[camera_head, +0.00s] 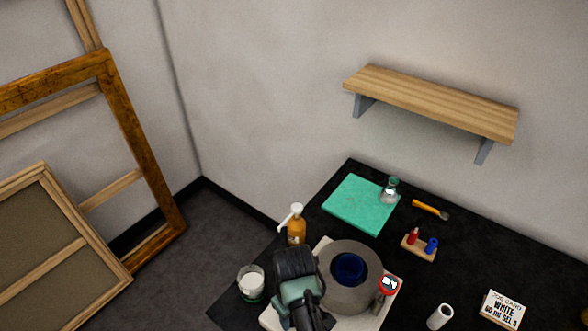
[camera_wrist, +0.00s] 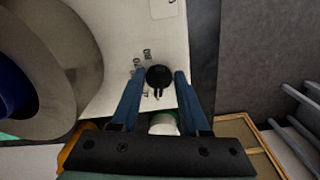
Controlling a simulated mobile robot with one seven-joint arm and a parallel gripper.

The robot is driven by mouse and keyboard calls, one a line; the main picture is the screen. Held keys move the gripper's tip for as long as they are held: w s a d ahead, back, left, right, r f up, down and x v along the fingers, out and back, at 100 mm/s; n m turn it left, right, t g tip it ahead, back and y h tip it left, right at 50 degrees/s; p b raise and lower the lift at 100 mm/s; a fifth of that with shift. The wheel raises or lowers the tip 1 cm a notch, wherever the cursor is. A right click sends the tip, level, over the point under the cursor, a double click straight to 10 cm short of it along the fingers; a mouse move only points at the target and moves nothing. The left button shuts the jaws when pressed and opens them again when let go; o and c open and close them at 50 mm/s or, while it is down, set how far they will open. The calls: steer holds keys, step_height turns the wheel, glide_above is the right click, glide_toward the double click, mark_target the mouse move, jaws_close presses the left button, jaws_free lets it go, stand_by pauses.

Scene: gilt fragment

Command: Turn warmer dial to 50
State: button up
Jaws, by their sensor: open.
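The warmer has a white base plate (camera_head: 322,245), a grey round body (camera_head: 335,298) and a blue pot (camera_head: 348,268) inside. In the wrist view its grey body (camera_wrist: 75,60) fills the left side, beside the white base (camera_wrist: 112,95). The black round dial (camera_wrist: 158,76) sits on the base, with printed numbers at its upper left, 80 among them. Its setting is too small to read. My gripper (camera_wrist: 160,82) is open, with one blue finger on each side of the dial; I cannot tell whether they touch it. In the head view my arm hides the dial.
A pump bottle (camera_head: 296,228) and a white-filled jar (camera_head: 251,281) stand left of the warmer. A red-and-white round item (camera_head: 389,285) is at its right. A green mat (camera_head: 356,205), a flask (camera_head: 390,192) and a job card (camera_head: 502,308) are on the black table.

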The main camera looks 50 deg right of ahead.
steer(key=shift+c, duration=0.2)
jaws_close()
steer(key=shift+r, duration=0.1)
steer(key=shift+a+r+m+p, duration=0.1)
steer(key=shift+m+p, duration=0.6)
steer(key=shift+m, duration=0.2)
steer(key=m+p, duration=0.1)
steer(key=m, duration=0.2)
steer(key=shift+w+a+m+p, duration=0.1)
steer(key=shift+w+m+p, duration=0.05)
steer(key=shift+m+p, duration=0.2)
steer(key=m, duration=0.2)
steer(key=m+p, duration=0.1)
steer(key=m, duration=0.3)
steer(key=shift+w+a+p, duration=0.1)
steer(key=shift+w+p, duration=0.15)
steer(key=shift+p, duration=0.15)
steer(key=shift+m, duration=0.25)
steer(key=shift+o, duration=0.2)
jaws_free()
